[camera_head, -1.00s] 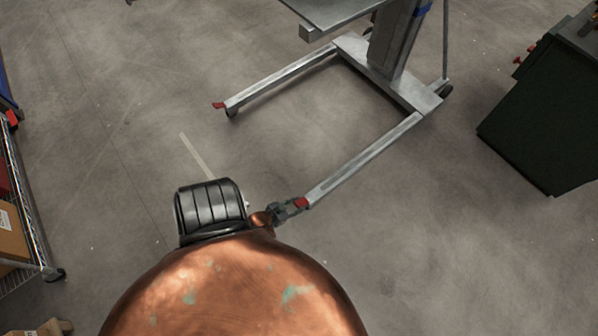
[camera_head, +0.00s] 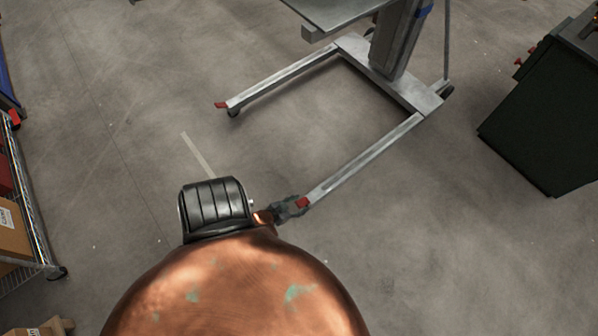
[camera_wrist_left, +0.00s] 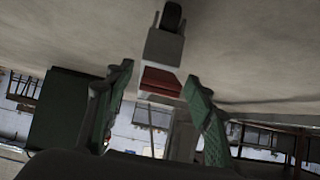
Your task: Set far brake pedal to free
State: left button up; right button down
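A grey lift trolley (camera_head: 363,157) stands on the floor with two long legs. A red brake pedal (camera_head: 221,105) sits at the end of its farther leg, well away from my grippers. Another red pedal (camera_head: 302,202) sits at the end of the nearer leg. My left gripper (camera_head: 290,207) is right beside this nearer pedal. In the left wrist view, the green fingers of my left gripper (camera_wrist_left: 158,74) are apart, with a red pedal (camera_wrist_left: 161,82) framed between them and a dark caster wheel (camera_wrist_left: 172,17) above. Contact cannot be told. My right gripper is not in view.
A dark green cabinet (camera_head: 545,115) stands at the right. A wire shelf with boxes (camera_head: 30,205) stands at the left edge. The trolley's platform (camera_head: 330,10) overhangs at the top. The floor between the legs is clear.

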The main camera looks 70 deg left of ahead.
pick_arm(q)
jog(key=shift+s+d+r, duration=0.2)
jog(key=shift+s+r, duration=0.1)
jog(key=shift+s, duration=0.2)
jog(key=v, duration=1)
jog(key=shift+s+r, duration=0.25)
jog(key=shift+r, duration=0.05)
